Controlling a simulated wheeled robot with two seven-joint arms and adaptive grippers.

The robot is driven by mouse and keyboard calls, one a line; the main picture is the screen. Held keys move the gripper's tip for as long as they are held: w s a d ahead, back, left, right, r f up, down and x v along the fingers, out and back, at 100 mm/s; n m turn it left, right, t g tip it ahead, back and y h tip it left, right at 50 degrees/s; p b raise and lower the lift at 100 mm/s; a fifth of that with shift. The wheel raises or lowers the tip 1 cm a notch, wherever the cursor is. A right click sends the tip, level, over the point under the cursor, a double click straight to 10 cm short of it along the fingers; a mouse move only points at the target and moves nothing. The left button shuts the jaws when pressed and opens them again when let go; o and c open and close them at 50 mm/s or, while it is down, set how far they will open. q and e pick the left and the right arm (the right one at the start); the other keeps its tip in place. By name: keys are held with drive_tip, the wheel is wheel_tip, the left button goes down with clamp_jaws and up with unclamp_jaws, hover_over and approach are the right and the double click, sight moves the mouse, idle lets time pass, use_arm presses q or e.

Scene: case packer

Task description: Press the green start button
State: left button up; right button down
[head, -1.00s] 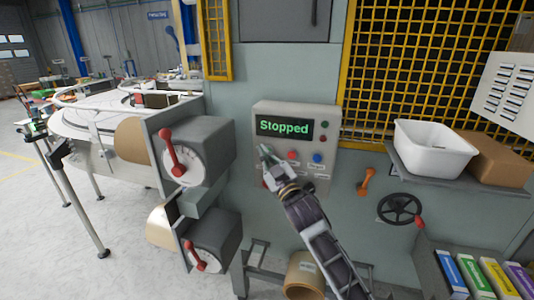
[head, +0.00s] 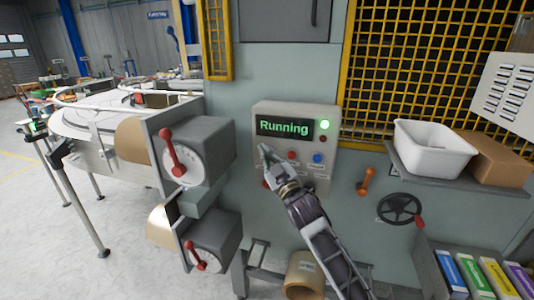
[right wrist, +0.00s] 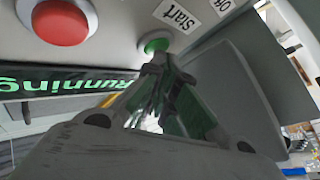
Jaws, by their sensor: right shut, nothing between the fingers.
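The control panel (head: 260,109) is a grey box on the machine front. Its display (head: 284,128) reads "Running" in green, and a green lamp (head: 324,125) glows beside it. My right gripper (head: 264,150) is shut and empty, its tips at the panel's left part, where they hide the start button in the head view. In the right wrist view the green start button (right wrist: 152,46) shows beside the "Start" label (right wrist: 177,17). The fingertips (right wrist: 158,62) are right at it; whether they touch cannot be told. My left gripper is not in view.
A red button (head: 291,155) and a blue button (head: 317,158) sit right of the fingertips. Dial boxes with red levers (head: 172,150) stand out at the left. An orange handle (head: 366,181), a black handwheel (head: 400,209) and a white bin (head: 433,150) are at the right.

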drive_tip(key=shift+s, duration=0.1)
idle(0.3)
drive_tip(key=shift+s+a, duration=0.25)
drive_tip(key=shift+s, duration=0.45)
drive_tip(key=shift+s, duration=0.1)
drive_tip(key=shift+s+a+p, duration=0.1)
drive_tip(key=shift+s+a, duration=0.15)
drive_tip(key=shift+s, duration=0.5)
drive_tip(key=shift+s+a+p, duration=0.15)
drive_tip(key=shift+s+a, duration=0.15)
drive_tip(key=shift+s, duration=0.5)
drive_tip(key=shift+s+a+p, duration=0.1)
drive_tip(key=shift+s+a, duration=0.15)
drive_tip(key=shift+s, duration=0.5)
drive_tip(key=shift+d+f, duration=0.1)
drive_tip(key=shift+f, duration=0.05)
